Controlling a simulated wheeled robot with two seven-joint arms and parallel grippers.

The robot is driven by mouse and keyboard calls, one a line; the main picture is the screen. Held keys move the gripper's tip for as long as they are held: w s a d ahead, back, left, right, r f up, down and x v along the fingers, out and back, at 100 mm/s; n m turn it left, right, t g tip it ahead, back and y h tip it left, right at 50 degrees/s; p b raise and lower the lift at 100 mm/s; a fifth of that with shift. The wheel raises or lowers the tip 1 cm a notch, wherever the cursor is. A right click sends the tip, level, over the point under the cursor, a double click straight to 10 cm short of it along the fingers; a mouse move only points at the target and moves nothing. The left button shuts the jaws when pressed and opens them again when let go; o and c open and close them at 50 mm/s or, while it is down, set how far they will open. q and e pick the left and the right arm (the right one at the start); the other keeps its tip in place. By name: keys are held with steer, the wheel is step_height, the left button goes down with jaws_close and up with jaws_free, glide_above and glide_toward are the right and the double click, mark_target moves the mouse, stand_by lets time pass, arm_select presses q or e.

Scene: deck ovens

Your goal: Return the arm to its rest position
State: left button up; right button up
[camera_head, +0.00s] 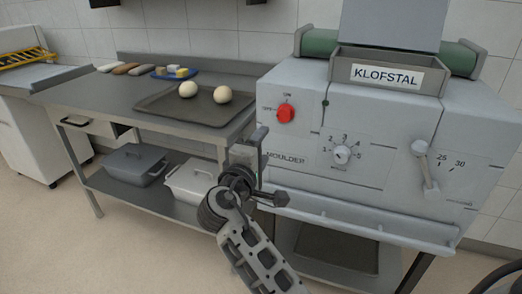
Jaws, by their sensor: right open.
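My right arm (255,262) reaches up from the bottom middle of the head view. My right gripper (268,167) is open and empty, with its fingers in front of the left side of the grey moulder (385,125). Whether it touches the machine I cannot tell. My left gripper is not in view.
A steel table (110,98) stands left of the moulder. On it a dark tray (200,111) bears two dough balls (188,89). Lidded bins (135,164) sit on its lower shelf. A red switch (286,113) and a lever (426,165) are on the moulder's front. The floor at left is clear.

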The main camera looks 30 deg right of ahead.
stand_by(0.4)
steer(key=s+a+f+y, duration=0.3)
steer(key=s+f+y, duration=0.2)
steer(key=f, duration=0.5)
steer(key=s+a+f+y, duration=0.3)
steer(key=s+f+y, duration=0.15)
steer(key=f, duration=0.55)
steer(key=s+a+f+m+y, duration=0.2)
steer(key=s+a+m+y, duration=0.1)
steer(key=s, duration=0.3)
steer(key=s+a+f+m+g+y, duration=0.1)
steer(key=s+a+f+m+y, duration=0.1)
steer(key=s, duration=0.5)
steer(key=shift+s+a+f+m+y, duration=0.2)
steer(key=shift+a+f+m+y, duration=0.15)
steer(key=shift+a+y, duration=0.7)
steer(key=shift+d, duration=0.2)
